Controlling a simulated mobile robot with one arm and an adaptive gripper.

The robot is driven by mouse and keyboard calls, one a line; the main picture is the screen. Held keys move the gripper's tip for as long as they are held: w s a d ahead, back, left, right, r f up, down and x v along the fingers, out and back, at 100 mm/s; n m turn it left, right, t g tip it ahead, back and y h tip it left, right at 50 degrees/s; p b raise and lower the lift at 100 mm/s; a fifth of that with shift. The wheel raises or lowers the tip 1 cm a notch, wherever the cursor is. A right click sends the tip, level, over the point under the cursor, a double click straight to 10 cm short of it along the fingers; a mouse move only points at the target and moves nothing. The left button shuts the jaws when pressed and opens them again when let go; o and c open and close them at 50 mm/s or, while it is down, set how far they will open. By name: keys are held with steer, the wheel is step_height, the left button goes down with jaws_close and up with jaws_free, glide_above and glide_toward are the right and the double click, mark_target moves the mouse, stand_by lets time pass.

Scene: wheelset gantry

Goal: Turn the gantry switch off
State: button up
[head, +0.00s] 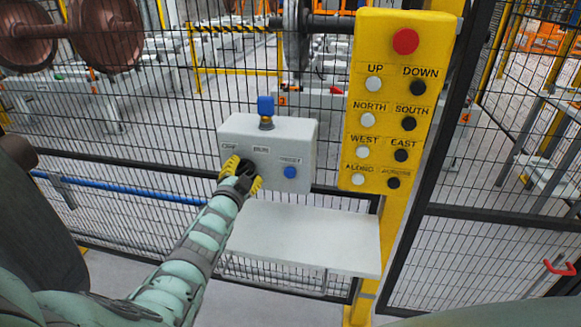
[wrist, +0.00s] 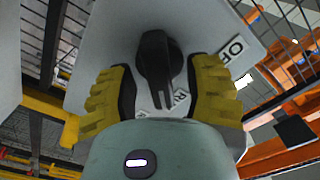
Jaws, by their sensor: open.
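The grey switch box (head: 268,140) is on the mesh fence. Its black rotary switch (head: 247,167) is at the left of its front face, largely covered by my gripper in the head view. In the wrist view the switch (wrist: 157,55) shows clearly. Its ridge runs toward the bottom of the picture, near a partly hidden label that seems to start with R. The OFF label (wrist: 235,48) is to its right. My gripper (head: 243,174) is open, with one yellow finger on each side of the switch; I cannot tell whether they touch it.
The box also carries a blue button (head: 290,172) and a blue-topped fitting (head: 266,108). A yellow button panel (head: 386,125) with a red button stands close at the right. A white shelf (head: 310,240) juts out below the box. Black mesh fence surrounds them.

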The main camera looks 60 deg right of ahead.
steer(key=shift+o, duration=0.3)
jaws_close()
